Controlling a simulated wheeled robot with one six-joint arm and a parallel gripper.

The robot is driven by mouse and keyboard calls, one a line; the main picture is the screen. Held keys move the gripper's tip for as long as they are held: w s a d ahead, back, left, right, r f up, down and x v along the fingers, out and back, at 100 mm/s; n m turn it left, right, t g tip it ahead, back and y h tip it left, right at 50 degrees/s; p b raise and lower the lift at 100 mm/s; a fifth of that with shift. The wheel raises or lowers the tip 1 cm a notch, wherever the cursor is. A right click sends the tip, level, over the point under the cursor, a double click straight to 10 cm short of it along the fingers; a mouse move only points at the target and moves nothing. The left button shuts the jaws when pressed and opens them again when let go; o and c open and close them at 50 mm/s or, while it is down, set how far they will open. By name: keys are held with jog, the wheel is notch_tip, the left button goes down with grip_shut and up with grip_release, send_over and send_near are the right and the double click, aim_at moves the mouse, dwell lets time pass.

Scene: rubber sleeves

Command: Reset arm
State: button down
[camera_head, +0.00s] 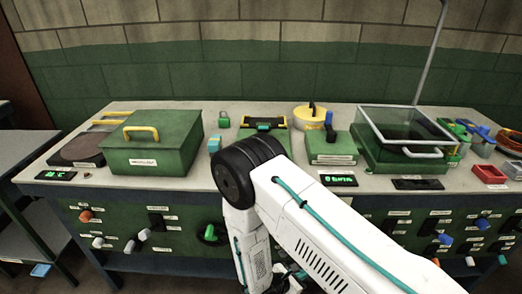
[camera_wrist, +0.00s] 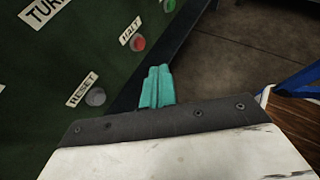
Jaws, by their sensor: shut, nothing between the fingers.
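My gripper (camera_wrist: 158,88) shows in the wrist view as two teal fingers pressed together, with nothing between them. In that view a green panel fills the left side. It has a grey round button (camera_wrist: 96,97) beside a label reading RESET. A red button (camera_wrist: 138,43) sits by a label reading HALT, and a green button (camera_wrist: 168,6) is above it. The fingers are to the right of the grey button and apart from it in the picture. In the head view my white arm covers the middle of the bench, and the fingers are hidden.
The bench top (camera_head: 290,180) holds a green box with a yellow handle (camera_head: 152,147), a clear-lidded green case (camera_head: 405,135) and red trays (camera_head: 489,174). Knobs and switches line the green front panel (camera_head: 340,215). Dark floor (camera_wrist: 235,50) shows right of the panel, with a blue bar (camera_wrist: 303,80) at the right edge.

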jog(key=s+d+r+m+g, duration=0.25)
jog(key=r+m, duration=0.25)
jog(key=r, duration=0.5)
jog(key=s+d+r+m+g, duration=0.15)
jog(key=r+m+g, duration=0.25)
jog(key=r, duration=0.5)
jog(key=s+d+r+m+g, duration=0.25)
jog(key=r+m, duration=0.25)
jog(key=r, duration=0.5)
jog(key=s+d+r+m+t+y, duration=0.1)
jog(key=s+d+r+m+y, duration=0.2)
jog(key=r, duration=0.8)
jog(key=s+d+r+m+t+y, duration=0.2)
jog(key=s+r+m+y, duration=0.5)
jog(key=s+r, duration=0.5)
jog(key=shift+s+d+r+m+t, duration=0.25)
jog(key=shift+d+m, duration=0.2)
jog(key=shift+m, duration=0.25)
